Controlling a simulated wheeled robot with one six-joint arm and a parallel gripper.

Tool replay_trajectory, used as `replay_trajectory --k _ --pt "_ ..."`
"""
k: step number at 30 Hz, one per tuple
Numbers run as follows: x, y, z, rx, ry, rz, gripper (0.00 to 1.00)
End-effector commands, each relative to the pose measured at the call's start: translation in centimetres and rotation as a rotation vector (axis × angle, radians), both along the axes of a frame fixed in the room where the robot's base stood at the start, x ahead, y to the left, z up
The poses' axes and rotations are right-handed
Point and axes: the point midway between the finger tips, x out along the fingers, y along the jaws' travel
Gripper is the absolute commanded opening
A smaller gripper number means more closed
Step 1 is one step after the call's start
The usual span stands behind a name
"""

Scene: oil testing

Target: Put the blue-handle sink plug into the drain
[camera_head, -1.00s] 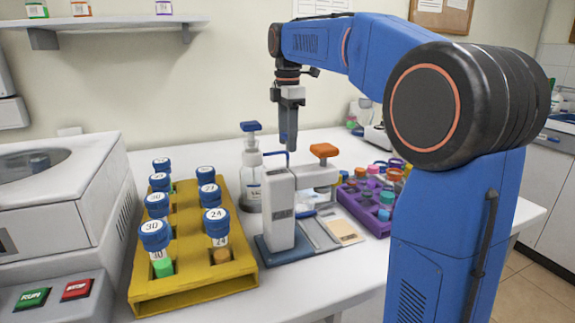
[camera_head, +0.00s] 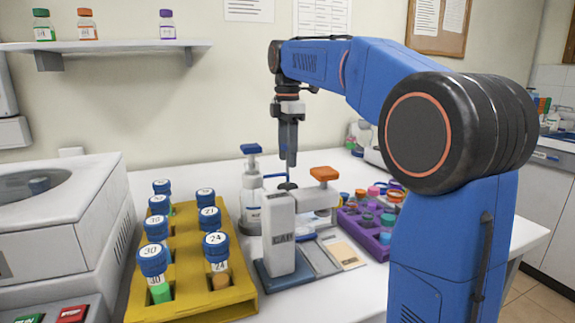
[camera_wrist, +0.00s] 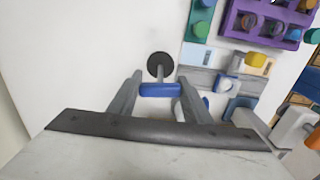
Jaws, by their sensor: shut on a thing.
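My gripper (camera_head: 291,163) hangs above the white bench, behind the white device with the orange knob. In the wrist view my gripper (camera_wrist: 160,88) is shut on the blue handle of the sink plug (camera_wrist: 161,90). A pale stem runs from the handle to a dark round disc (camera_wrist: 160,64). In the head view the plug's dark disc (camera_head: 287,186) shows just below the fingertips, partly behind the white device. I cannot make out the drain in either view.
A yellow rack (camera_head: 190,292) of blue-capped tubes stands left of the white device (camera_head: 278,235). A white pump bottle (camera_head: 250,190) with a blue top stands close behind my gripper. A purple rack (camera_head: 368,240) is to the right. A white machine (camera_head: 60,240) fills the left.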

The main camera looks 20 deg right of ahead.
Motion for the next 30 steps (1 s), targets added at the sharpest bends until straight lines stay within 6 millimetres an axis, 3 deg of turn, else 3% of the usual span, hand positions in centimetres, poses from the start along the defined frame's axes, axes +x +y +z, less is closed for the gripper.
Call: replay_trajectory --k 9,30 --pt "0.1 0.0 5.5 0.000 -0.003 0.000 0.04" --pt "0.0 0.0 12.3 0.000 -0.002 0.000 0.04"
